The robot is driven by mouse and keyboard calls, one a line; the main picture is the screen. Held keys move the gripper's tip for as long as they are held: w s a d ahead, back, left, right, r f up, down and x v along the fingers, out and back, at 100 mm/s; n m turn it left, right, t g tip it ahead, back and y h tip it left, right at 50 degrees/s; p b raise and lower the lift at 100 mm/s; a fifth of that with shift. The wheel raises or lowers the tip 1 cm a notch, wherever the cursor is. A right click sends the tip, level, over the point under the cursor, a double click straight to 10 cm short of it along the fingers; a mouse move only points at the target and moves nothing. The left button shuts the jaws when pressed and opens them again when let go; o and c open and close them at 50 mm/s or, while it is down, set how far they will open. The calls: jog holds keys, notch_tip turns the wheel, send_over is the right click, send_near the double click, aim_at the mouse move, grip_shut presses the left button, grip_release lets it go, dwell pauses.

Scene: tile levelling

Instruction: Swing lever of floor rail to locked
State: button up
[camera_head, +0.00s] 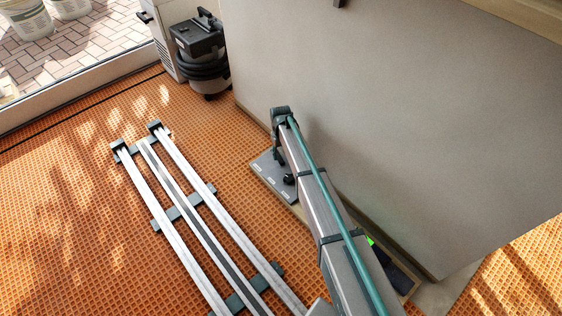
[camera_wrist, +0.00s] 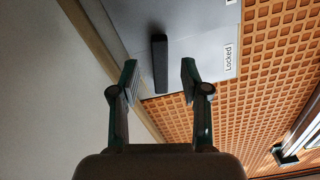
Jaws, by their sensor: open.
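A grey plate (camera_head: 266,168) with pale labels lies on the floor against the wall; it also shows in the wrist view (camera_wrist: 205,35). A dark lever (camera_wrist: 160,62) stands out from the plate as a narrow bar. A "Locked" label (camera_wrist: 228,57) is on the plate to the lever's right, and the lever does not point at it. My gripper (camera_wrist: 158,80) is open, its fingers on either side of the lever's near end, with gaps visible on both sides. I cannot tell its exact height over the plate. In the head view my arm partly hides the plate.
Long metal rails (camera_head: 190,215) on green cross-pieces lie to the left on orange matting (camera_head: 70,210). The grey wall (camera_head: 380,110) is close on the right. A black vacuum (camera_head: 200,50) stands at the back. Matting between plate and rails is clear.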

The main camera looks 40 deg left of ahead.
aim_at(281, 160)
jog(key=shift+f+b, duration=0.6)
jog(key=shift+f, duration=1.4)
grip_shut()
